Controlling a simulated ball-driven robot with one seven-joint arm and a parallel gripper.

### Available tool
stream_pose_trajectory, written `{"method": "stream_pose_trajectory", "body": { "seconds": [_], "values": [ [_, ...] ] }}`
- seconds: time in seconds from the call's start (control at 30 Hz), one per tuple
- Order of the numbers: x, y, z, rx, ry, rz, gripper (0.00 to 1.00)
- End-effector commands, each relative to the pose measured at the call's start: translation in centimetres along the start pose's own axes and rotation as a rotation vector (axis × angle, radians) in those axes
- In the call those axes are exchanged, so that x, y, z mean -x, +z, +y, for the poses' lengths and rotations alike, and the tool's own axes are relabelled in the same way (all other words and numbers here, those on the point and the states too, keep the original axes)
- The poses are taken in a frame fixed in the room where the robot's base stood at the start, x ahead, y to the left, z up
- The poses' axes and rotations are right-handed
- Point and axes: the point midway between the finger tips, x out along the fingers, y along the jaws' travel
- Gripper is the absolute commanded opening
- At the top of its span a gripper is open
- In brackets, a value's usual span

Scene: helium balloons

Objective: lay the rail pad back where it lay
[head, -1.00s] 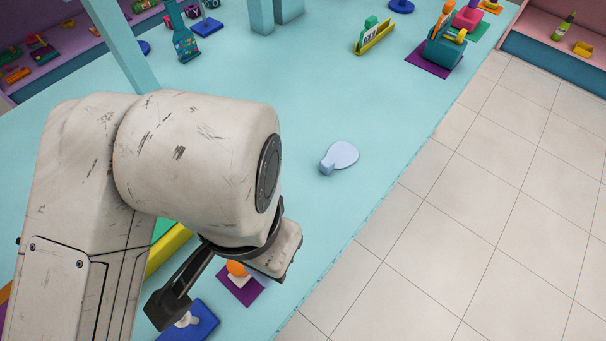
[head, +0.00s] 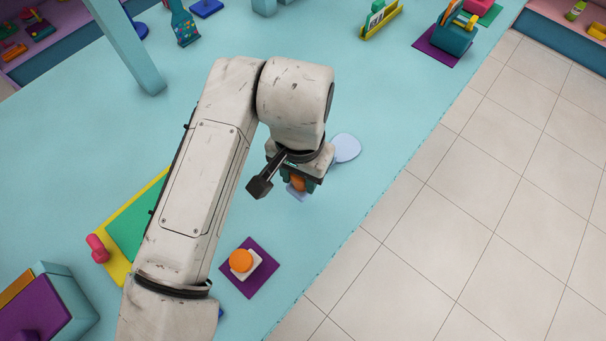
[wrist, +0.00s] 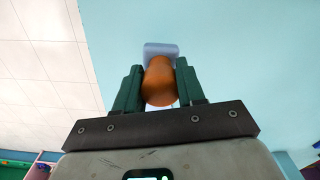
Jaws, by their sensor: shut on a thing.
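My gripper (head: 296,178) is over the pale teal floor near its edge, just left of a pale blue disc. Its fingers are shut on the orange grip of a piece with a pale blue block, which I take to be the rail pad (head: 297,193). In the wrist view the orange grip (wrist: 159,82) sits between the green fingers (wrist: 158,88), with the pale blue block beyond it. I cannot tell whether the block touches the floor.
A pale blue disc (head: 346,148) lies beside the gripper, partly hidden by it. An orange knob on a white block (head: 241,261) rests on a purple mat (head: 259,276). A green-and-yellow board (head: 128,228) lies left. A teal post (head: 128,48) stands at upper left. Tiled floor is right.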

Motion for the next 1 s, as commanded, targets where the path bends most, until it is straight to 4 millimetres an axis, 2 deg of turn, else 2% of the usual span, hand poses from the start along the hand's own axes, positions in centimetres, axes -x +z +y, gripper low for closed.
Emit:
{"method": "stream_pose_trajectory", "body": {
  "seconds": [0.23,0.5,0.87,0.9,1.0],
  "values": [
    [-1.6,-1.4,-0.1,-0.001,0.0,-0.002,0.09],
    [-4.6,-1.4,-0.1,0.001,-0.001,0.0,0.09],
    [-5.0,-1.4,-0.1,0.001,0.0,0.001,0.08],
    [-5.0,-1.4,-0.1,0.0,-0.001,0.0,0.42],
    [-4.9,-1.4,-0.1,0.0,-0.001,0.0,0.51]
  ]
}}
